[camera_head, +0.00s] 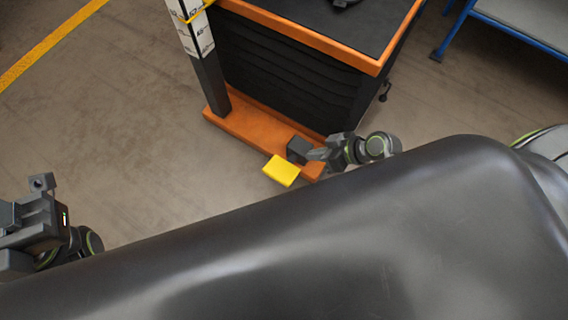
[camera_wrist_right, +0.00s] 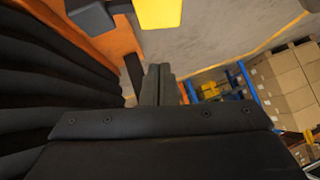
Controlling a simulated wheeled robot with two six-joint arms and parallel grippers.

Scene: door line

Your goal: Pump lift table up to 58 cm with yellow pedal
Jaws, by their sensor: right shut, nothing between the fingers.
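The lift table has a dark top with an orange rim (camera_head: 315,39), black bellows (camera_head: 285,85) and an orange base (camera_head: 255,127). A post with a white scale (camera_head: 198,37) stands at its left corner, with a yellow marker (camera_head: 195,11) near the picture's top; its figures are too small to read surely. The yellow pedal (camera_head: 282,171) sticks out from the base; it also shows at the top of the right wrist view (camera_wrist_right: 158,12). My right gripper (camera_head: 316,154) is shut and empty, just right of the pedal, seemingly apart from it. My left gripper (camera_head: 42,184) is far left, away from the table; its jaws are unclear.
A dark block (camera_head: 299,149) sits behind the pedal on the base. A blue-framed bench (camera_head: 520,36) stands at upper right. The right wrist view shows stacked cartons (camera_wrist_right: 288,80). The floor left of the table is clear, with a yellow line (camera_head: 45,46).

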